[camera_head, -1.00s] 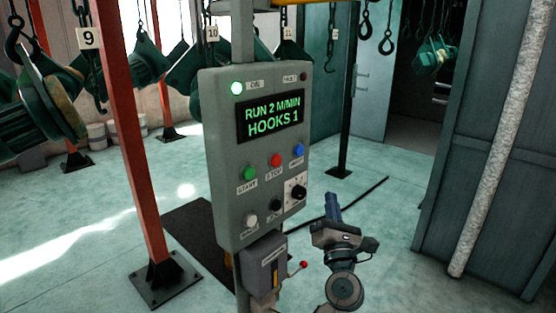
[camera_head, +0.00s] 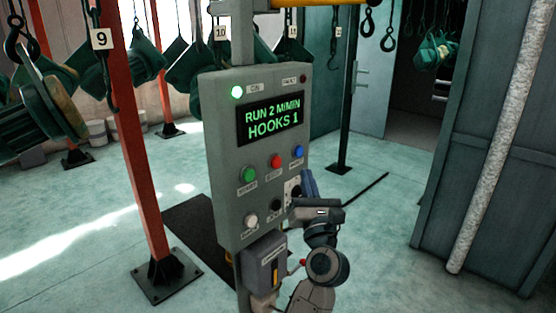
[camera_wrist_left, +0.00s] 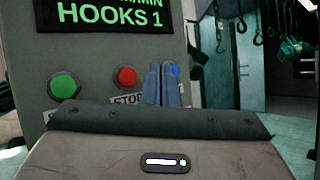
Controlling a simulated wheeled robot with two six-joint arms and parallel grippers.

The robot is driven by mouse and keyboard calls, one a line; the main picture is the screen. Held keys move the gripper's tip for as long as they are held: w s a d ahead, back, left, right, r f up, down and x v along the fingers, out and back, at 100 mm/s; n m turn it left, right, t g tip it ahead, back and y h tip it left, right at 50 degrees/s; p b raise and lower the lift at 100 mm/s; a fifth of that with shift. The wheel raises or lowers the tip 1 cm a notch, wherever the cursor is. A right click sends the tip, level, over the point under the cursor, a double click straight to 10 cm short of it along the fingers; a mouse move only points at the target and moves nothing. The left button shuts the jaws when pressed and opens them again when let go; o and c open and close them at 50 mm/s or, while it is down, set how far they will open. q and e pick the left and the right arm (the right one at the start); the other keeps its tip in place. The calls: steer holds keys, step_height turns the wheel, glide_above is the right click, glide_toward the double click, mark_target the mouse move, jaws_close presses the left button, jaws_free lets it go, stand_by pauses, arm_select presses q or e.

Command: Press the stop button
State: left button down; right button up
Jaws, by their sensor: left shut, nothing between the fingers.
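The red stop button (camera_head: 276,161) is on the front of a grey control panel (camera_head: 228,160), between a green start button (camera_head: 248,174) and a blue button (camera_head: 298,151). The stop button also shows in the left wrist view (camera_wrist_left: 127,77), left of the fingers, its label partly hidden. My left gripper (camera_head: 308,180) is shut and empty, its blue fingers pointing up in the head view, below and right of the stop button. In the wrist view the fingers (camera_wrist_left: 162,84) overlap the blue button. Contact with the panel cannot be told. My right gripper is out of view.
A dark rotary knob, partly hidden by my gripper, and a lever box (camera_head: 264,268) are lower down. A red post (camera_head: 143,170) stands left; open floor lies right.

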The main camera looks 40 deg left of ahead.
mark_target(276, 162)
arm_select(q)
steer(key=shift+w+a+p, duration=0.2)
steer(key=shift+a+p, duration=0.3)
steer(key=shift+a, duration=3.15)
stand_by(0.4)
steer(key=shift+d, duration=0.85)
